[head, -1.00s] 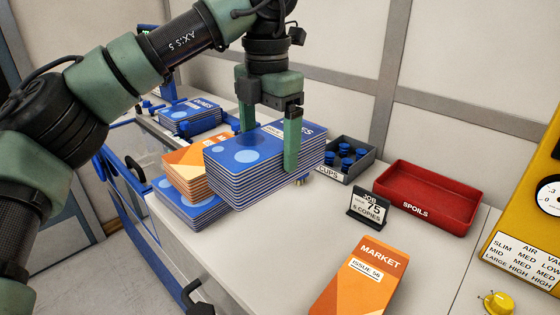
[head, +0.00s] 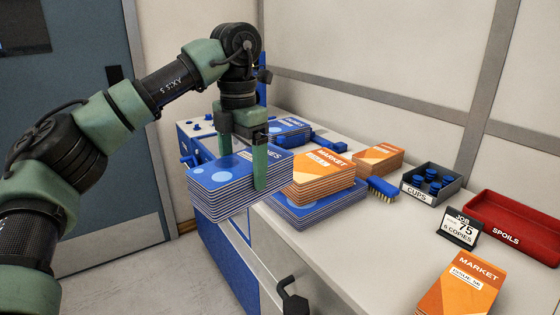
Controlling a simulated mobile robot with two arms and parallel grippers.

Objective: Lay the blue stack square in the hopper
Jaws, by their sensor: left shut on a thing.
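My left gripper (head: 243,168) points down and is shut on a blue stack (head: 212,207) of magazines, one finger on each side. The held stack is in the air at the table's left front edge, in front of the other stacks, and looks roughly level. Another blue stack (head: 289,126) lies farther back among blue guide parts (head: 328,144); I cannot tell for sure whether these are the hopper. A third blue stack (head: 325,212) lies on the table under an orange stack (head: 325,185). My right gripper is not in view.
An orange magazine (head: 460,288) lies near the front. The table (head: 370,255) is bare in between.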

